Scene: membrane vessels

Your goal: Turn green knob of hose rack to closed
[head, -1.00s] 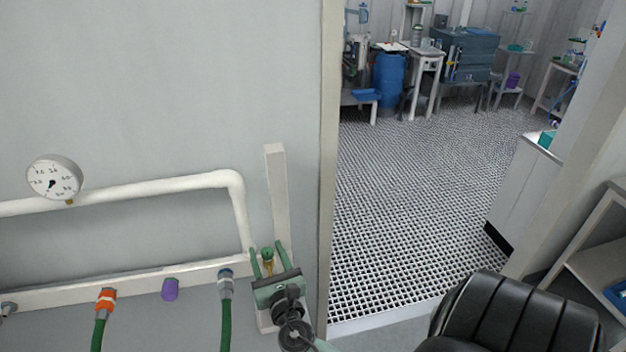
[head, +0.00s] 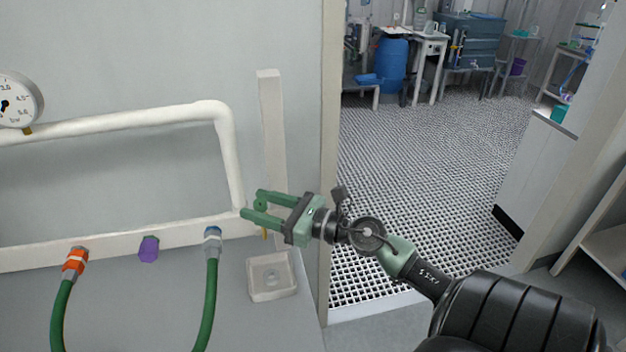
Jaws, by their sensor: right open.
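The hose rack (head: 130,247) is a pale rail with a bent white pipe along the wall on the left. Its green knob (head: 261,204) is near the right end of the rail, by the upright post. My right gripper (head: 251,205) comes in from the right with open green fingers, one above and one below the knob. The knob shows in the gap between them. A bit of brass stem shows under the lower finger. Whether the fingers touch the knob, and how the knob is turned, I cannot tell. My left gripper is not in view.
Green hoses hang from an orange coupling (head: 75,262) and a blue-grey coupling (head: 212,240). A purple cap (head: 149,249) sits between them. A pressure gauge (head: 17,100) is at the far left. A small square tray (head: 271,277) is below the knob. A doorway with grated floor (head: 420,170) opens right.

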